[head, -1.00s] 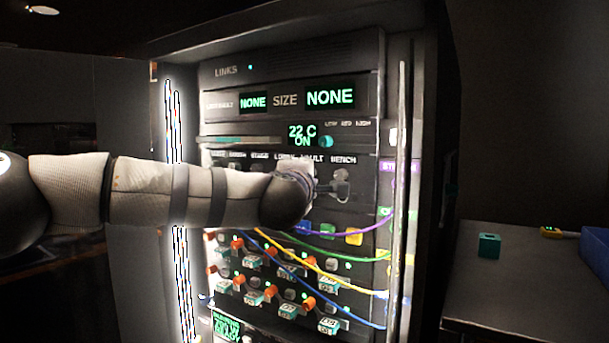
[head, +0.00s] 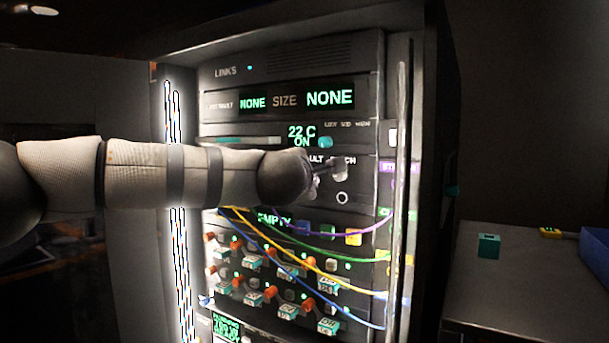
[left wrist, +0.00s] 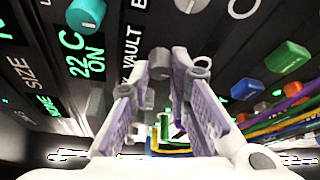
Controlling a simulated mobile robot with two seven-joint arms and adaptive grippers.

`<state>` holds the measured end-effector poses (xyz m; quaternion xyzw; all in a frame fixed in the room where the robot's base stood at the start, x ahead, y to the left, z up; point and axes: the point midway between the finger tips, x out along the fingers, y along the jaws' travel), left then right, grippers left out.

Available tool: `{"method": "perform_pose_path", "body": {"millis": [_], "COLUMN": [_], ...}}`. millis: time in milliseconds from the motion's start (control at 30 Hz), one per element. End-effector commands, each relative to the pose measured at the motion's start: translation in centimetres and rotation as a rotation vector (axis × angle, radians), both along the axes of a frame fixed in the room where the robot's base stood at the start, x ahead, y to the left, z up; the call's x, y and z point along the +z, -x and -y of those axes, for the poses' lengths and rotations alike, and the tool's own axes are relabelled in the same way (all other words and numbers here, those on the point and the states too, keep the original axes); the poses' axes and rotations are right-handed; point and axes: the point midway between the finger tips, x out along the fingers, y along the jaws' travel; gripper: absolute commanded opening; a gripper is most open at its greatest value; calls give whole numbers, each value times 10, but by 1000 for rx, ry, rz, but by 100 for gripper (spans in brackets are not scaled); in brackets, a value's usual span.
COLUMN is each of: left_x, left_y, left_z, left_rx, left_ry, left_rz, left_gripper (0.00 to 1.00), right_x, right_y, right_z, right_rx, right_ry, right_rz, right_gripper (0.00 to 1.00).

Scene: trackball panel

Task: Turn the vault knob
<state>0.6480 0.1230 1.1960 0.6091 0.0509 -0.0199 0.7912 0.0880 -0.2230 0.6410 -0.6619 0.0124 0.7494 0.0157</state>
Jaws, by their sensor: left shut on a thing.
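The vault knob (left wrist: 159,63) is a small grey knob beside the VAULT label in the left wrist view. My left gripper (left wrist: 161,68) has its purple-padded fingers on both sides of the knob and is shut on it. In the head view my left gripper (head: 317,181) is at the row of knobs below the 22 C display, and my arm covers much of that row. The vault knob itself is hard to make out there. The bench knob (head: 340,172) is just right of the gripper. My right gripper is in neither view.
A teal knob (head: 325,142) sits above the row. Below hang purple, green, yellow and blue cables (head: 330,265) over several orange plugs and teal-labelled sockets. A vertical bar (head: 401,160) runs along the rack's right side.

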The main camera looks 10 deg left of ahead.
Motion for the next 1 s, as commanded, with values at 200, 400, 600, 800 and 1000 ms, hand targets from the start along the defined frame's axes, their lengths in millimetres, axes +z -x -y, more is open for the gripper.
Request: {"method": "perform_pose_path", "body": {"millis": [200, 400, 600, 800, 1000], "left_x": [1, 0, 2, 8, 12], "left_y": [0, 0, 6, 54, 101], "left_z": [0, 0, 0, 2, 3], "left_rx": [-1, 0, -1, -4, -1], "left_ry": [1, 0, -1, -3, -1], "left_rz": [1, 1, 1, 4, 3], "left_gripper": [29, 38, 38, 38, 38], "right_x": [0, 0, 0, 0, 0], "right_y": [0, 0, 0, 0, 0], "right_z": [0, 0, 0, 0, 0], "right_rx": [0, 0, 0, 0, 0], "right_ry": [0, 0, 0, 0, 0], "right_rz": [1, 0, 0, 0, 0], "right_gripper": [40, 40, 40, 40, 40]}}
